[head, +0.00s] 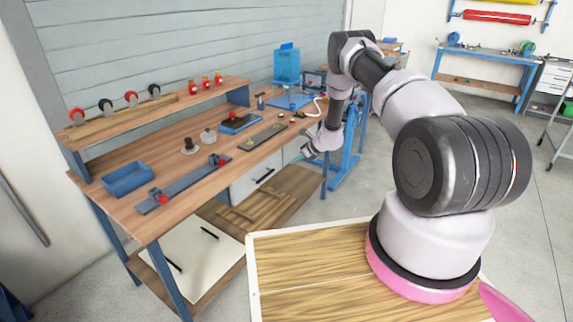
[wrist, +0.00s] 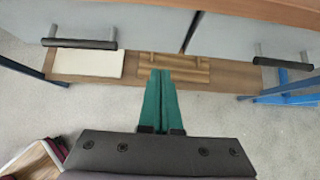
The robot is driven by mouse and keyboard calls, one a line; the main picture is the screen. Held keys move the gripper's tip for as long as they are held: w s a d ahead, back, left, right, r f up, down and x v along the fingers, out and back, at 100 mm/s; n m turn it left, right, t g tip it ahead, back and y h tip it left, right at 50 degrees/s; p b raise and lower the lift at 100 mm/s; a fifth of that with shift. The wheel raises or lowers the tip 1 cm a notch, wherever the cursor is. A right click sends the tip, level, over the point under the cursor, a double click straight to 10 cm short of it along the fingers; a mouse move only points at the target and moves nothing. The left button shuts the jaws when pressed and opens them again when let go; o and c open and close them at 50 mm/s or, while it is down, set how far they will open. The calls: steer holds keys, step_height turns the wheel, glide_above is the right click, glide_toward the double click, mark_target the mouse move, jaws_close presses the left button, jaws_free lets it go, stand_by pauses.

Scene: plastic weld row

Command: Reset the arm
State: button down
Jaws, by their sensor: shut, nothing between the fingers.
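My arm rises from the wooden-topped base in the head view, bends at its elbow and reaches down beside the front edge of the workbench (head: 190,140). My gripper (head: 308,153) is at the arm's end, small and partly hidden, in front of the bench's right part. In the wrist view my gripper (wrist: 162,80) shows two green fingers lying together, shut and empty. They point toward the bench's lower shelf (wrist: 135,68), apart from it as far as I can tell.
A blue tray (head: 127,178), a grey rail with red knobs (head: 183,184) and several small tools lie on the bench. Drawer handles (wrist: 80,43) face the wrist camera. A blue stand (head: 345,165) is close to my forearm. Open floor (head: 330,205) lies before the bench.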

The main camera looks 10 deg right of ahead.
steer(key=s+a+r+n, duration=0.1)
steer(key=s+r+n, duration=0.35)
steer(key=r, duration=0.95)
steer(key=s+a+r+n+g, duration=0.1)
steer(key=s+r+n, duration=0.3)
steer(key=r, duration=1.1)
steer(key=s+a+r+n, duration=0.1)
steer(key=s+r+n, duration=0.3)
steer(key=r, duration=1)
steer(key=s+r+n+h, duration=0.1)
steer(key=s+r+n, duration=0.2)
steer(key=s+r, duration=0.45)
steer(key=s+r+n, duration=0.2)
steer(key=s+r, duration=0.3)
steer(key=s, duration=0.5)
steer(key=s+d+r+n+t+h, duration=0.1)
steer(key=s+d+n, duration=0.1)
steer(key=s, duration=0.6)
steer(key=s+d+r+n+h, duration=0.1)
steer(key=s+d+n+h, duration=0.1)
steer(key=s, duration=0.7)
steer(key=shift+s+d+n+t, duration=0.3)
steer(key=shift+d+n+t, duration=0.15)
steer(key=shift+n, duration=0.2)
